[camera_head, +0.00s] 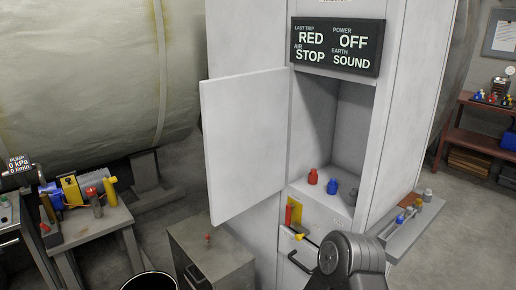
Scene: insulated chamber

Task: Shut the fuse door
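The fuse door (245,145) is a flat, pale grey panel that stands wide open to the left of the tall cabinet (305,200). It is hinged at the left edge of the cabinet's opening. The open compartment (352,125) shows a red fuse-like piece (313,177), a blue one (332,186) and a dark grey one (349,195) on its floor. A grey, rounded part of an arm, apparently my right one, is at the bottom, in front of the lower cabinet. Its gripper fingers cannot be made out. My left gripper is out of view.
A sign (338,47) above the opening reads RED, OFF, STOP, SOUND. A low grey cabinet (211,252) stands below the door. A shelf (412,226) with small coloured pieces juts out at right. A bench (85,227) with a pump stands at left.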

